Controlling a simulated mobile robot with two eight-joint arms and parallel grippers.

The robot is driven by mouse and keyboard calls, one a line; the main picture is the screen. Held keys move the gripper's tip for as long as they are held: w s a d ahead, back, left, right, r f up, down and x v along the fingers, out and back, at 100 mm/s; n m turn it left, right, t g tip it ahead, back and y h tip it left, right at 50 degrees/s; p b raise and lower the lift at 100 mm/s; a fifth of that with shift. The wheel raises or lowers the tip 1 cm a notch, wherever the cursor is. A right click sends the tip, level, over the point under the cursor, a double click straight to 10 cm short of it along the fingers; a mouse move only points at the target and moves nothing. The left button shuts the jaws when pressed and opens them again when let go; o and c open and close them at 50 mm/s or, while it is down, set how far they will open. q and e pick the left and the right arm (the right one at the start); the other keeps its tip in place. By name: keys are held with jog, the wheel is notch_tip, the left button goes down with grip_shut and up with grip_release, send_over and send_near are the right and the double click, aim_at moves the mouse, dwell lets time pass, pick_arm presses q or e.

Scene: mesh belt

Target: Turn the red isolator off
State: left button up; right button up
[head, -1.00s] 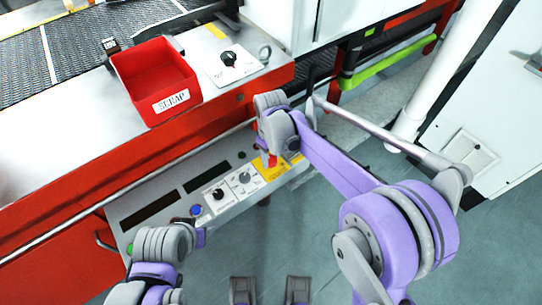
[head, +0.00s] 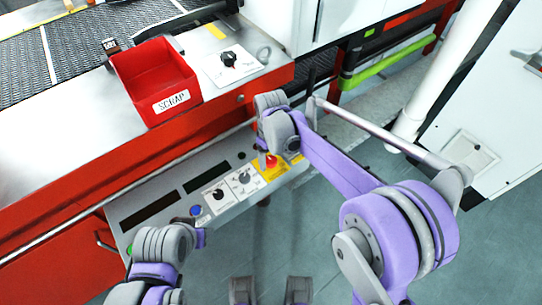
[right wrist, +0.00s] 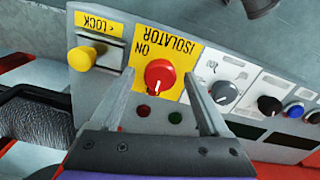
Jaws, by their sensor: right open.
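The red isolator knob (right wrist: 160,75) sits on a yellow plate (right wrist: 182,50) marked ISOLATOR and ON, upside down in the right wrist view. A small pale mark shows on the knob's side nearest the picture's bottom. My right gripper (right wrist: 160,84) is open, with one finger on each side of the knob and visible gaps between. In the head view the knob (head: 271,161) shows just below my right gripper (head: 264,150). My left arm is at the lower left, over the panel's left end; its fingers cannot be made out.
A yellow lock knob (right wrist: 82,58) stands beside the isolator plate. On the other side are a grey dial (right wrist: 223,92), a black knob (right wrist: 268,105) and a blue button (right wrist: 293,109). A red SCRAP bin (head: 155,80) stands on the machine top above the panel.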

aim_at(272, 160)
notch_tip(272, 160, up, 11)
jog(key=p, duration=0.1)
jog(key=shift+p, duration=0.35)
jog(key=shift+d, duration=0.1)
jog(key=s+d+r+m+t+p, duration=0.2)
jog(key=s+d+r+m+p, duration=0.25)
jog(key=s+d+r, duration=0.4)
jog(key=s+d+m+t+p, duration=0.1)
jog(key=s+d+m+p, duration=0.1)
jog(key=s, duration=0.5)
jog(key=s+d+f+m+t+p, duration=0.1)
jog(key=s+d+m+t+p, duration=0.1)
jog(key=s+d, duration=0.4)
jog(key=shift+s+d+f+m+p, duration=0.3)
jog(key=shift+s+d+m+p, duration=0.2)
jog(key=shift+p, duration=0.55)
